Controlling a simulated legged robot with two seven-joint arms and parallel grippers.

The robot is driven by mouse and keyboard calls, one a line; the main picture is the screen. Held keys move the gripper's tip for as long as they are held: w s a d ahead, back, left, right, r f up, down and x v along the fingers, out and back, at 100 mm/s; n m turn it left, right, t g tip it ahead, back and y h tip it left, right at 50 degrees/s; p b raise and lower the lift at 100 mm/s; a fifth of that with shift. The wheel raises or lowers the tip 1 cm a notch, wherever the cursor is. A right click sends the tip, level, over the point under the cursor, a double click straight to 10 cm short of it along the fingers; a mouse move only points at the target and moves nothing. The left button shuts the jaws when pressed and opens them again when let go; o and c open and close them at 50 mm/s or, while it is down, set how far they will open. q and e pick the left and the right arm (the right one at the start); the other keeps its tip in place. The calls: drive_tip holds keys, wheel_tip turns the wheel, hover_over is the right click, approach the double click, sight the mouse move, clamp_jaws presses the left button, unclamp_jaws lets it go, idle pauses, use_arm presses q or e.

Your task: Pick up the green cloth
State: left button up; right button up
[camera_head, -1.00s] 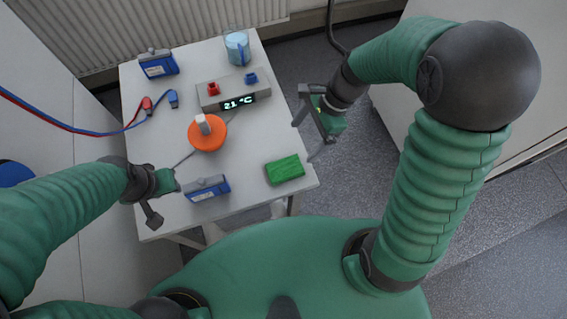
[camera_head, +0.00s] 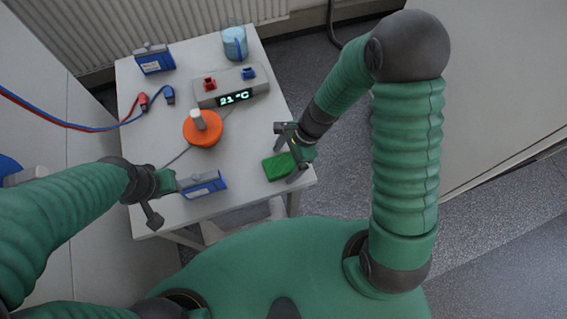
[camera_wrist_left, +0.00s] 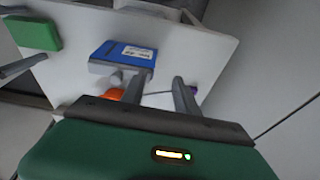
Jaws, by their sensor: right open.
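The green cloth (camera_head: 275,168) is a folded block at the right front edge of the white table. It also shows at the upper left of the left wrist view (camera_wrist_left: 33,36). My right gripper (camera_head: 286,152) is open at the cloth's right side, with one finger beyond it and one at its near right edge. It partly hides the cloth, and I cannot tell whether it touches it. My left gripper (camera_head: 166,198) is open and empty at the table's left front edge; its spread fingers show in the left wrist view (camera_wrist_left: 157,88).
A blue battery (camera_head: 203,185) lies near my left gripper. An orange disc (camera_head: 203,130) with a pale knob, a grey temperature display box (camera_head: 226,90), a glass of blue liquid (camera_head: 234,44), another blue battery (camera_head: 153,61) and red and blue cables (camera_head: 90,127) are further back.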

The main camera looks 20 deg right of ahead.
drive_tip(key=shift+a+r, duration=0.1)
drive_tip(key=shift+a, duration=0.1)
drive_tip(key=c, duration=1.1)
drive_tip(key=shift+c, duration=1.4)
drive_tip(key=shift+d, duration=0.1)
drive_tip(key=shift+c, duration=0.3)
